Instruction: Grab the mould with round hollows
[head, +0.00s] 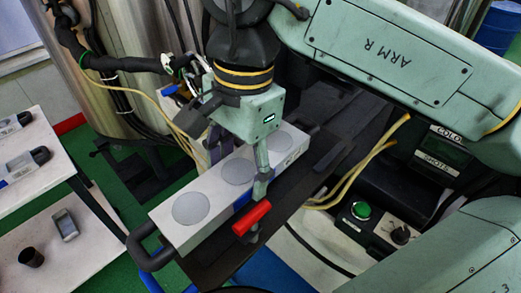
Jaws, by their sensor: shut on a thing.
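The mould with round hollows is a long light-grey block (173,231) in the middle of the head view. Several round, pale grey circles show along its top. A dark handle sticks out at its near left end and another at its far right end. My gripper (232,165) reaches down over the middle of the block and is shut on it, with one finger on the near side and the other mostly hidden behind. A red-ended part (252,217) hangs at the near finger. The contact points are partly hidden.
A dark surface (215,262) lies under and beside the block. A control box with a green button (361,210) stands to the right. White shelves (72,262) at the left hold handled items, a dark cup (31,257) and a small grey object (65,225). Metal tanks and hoses stand behind.

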